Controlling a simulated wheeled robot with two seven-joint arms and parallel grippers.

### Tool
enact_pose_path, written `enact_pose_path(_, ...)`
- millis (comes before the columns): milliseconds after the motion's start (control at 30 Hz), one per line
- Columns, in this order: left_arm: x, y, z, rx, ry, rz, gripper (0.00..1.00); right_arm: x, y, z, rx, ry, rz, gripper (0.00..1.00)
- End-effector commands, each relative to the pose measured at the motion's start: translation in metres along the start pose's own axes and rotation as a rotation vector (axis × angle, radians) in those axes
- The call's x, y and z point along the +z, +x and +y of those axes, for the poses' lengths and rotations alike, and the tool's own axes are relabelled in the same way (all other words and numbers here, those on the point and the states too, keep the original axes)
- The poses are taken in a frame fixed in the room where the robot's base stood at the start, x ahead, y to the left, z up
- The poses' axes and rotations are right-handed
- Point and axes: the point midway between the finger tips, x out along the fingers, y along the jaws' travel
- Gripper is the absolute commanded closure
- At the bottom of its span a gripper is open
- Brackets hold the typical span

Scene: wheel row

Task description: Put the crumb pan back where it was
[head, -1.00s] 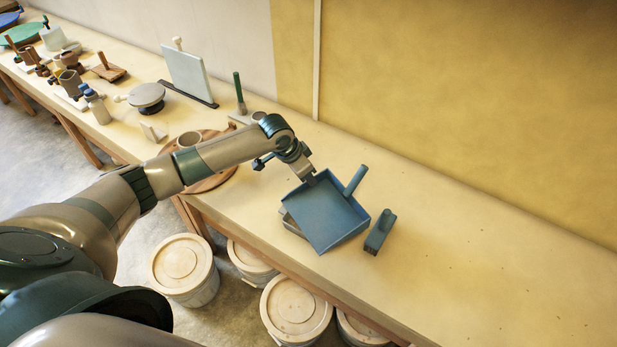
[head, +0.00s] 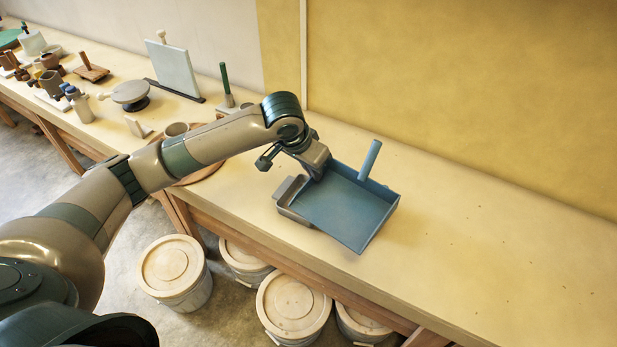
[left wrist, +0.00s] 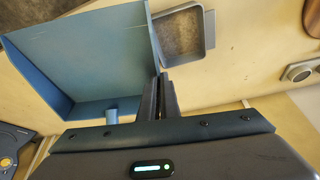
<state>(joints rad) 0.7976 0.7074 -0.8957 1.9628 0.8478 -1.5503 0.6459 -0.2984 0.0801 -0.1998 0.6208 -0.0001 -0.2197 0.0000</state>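The blue crumb pan (head: 345,208), a flat tray with raised walls and an upright handle (head: 369,160), is held above the table. My left gripper (head: 318,175) is at its back left wall and appears shut on that wall. In the left wrist view the fingers (left wrist: 160,98) meet at the edge of the pan (left wrist: 85,65). A grey rectangular tray (head: 288,198) sits on the table, partly hidden by the pan. It also shows in the left wrist view (left wrist: 210,30), with a dark inside. My right gripper is out of view.
The table (head: 480,250) is clear to the right. Left of my arm are a round wooden board (head: 208,174) with a cup (head: 176,129), and an upright pale panel (head: 172,68). Lidded buckets (head: 293,305) stand on the floor in front.

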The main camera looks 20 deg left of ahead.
Motion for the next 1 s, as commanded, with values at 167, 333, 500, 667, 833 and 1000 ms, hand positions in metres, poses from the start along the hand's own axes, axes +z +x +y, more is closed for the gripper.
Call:
enact_pose_path(167,0.013,-0.018,0.019,-0.044,-0.104,0.010,1.00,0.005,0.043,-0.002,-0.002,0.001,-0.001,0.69)
enact_pose_path(333,0.030,-0.042,0.027,-0.092,-0.211,0.011,1.00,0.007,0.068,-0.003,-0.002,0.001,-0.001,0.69)
enact_pose_path(500,0.038,-0.055,0.029,-0.121,-0.269,0.014,1.00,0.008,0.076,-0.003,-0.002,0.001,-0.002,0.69)
enact_pose_path(667,0.040,-0.059,0.029,-0.128,-0.282,0.013,1.00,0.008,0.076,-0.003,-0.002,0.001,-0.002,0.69)
enact_pose_path(833,0.040,-0.059,0.029,-0.127,-0.282,0.012,1.00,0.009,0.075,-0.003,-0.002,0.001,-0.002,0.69)
enact_pose_path(1000,0.040,-0.059,0.029,-0.126,-0.281,0.012,1.00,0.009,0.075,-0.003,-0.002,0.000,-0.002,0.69)
